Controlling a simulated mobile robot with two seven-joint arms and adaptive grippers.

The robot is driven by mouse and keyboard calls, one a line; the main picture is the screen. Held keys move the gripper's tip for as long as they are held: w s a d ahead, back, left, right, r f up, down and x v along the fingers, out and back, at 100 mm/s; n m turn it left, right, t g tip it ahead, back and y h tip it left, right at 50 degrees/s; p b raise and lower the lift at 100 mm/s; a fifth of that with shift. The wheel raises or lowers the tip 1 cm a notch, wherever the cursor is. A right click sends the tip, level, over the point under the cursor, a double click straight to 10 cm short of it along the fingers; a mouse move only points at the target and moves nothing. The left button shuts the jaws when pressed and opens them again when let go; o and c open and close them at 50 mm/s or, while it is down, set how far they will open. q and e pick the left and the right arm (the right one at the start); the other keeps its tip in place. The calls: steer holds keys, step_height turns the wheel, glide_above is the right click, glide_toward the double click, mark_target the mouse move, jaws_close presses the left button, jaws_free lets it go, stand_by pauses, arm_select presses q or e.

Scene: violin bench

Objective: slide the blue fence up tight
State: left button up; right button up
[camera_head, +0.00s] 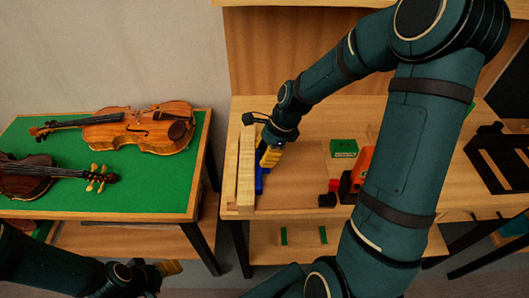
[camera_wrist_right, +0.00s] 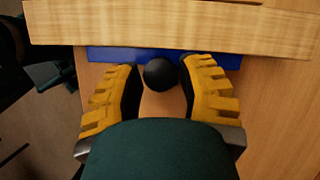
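The blue fence (camera_head: 259,186) is a low strip on the bench, along the right side of a pale wooden board (camera_head: 246,170). In the right wrist view the blue fence (camera_wrist_right: 110,54) runs along the near edge of the pale board (camera_wrist_right: 170,24), which hides part of it; whether they touch is unclear. A round black knob (camera_wrist_right: 160,74) is at the fence's near side. My right gripper (camera_wrist_right: 160,68) is open, its yellow fingers either side of the knob with small gaps. My left gripper (camera_head: 170,267) is low at the left, away from the fence; its opening is unclear.
A green box (camera_head: 344,147), an orange item (camera_head: 362,162) and small red and black pieces (camera_head: 328,196) stand right of the fence. A black frame (camera_head: 498,155) is farther right. Two violins (camera_head: 140,127) lie on the green-topped table (camera_head: 120,180) at left. Bench between fence and box is clear.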

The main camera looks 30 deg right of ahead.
jaws_close()
steer(key=shift+w+a+p, duration=0.15)
steer(key=shift+a+p, duration=0.1)
steer(key=shift+p, duration=0.25)
steer(key=o, duration=0.6)
jaws_free()
steer(key=shift+o, duration=0.2)
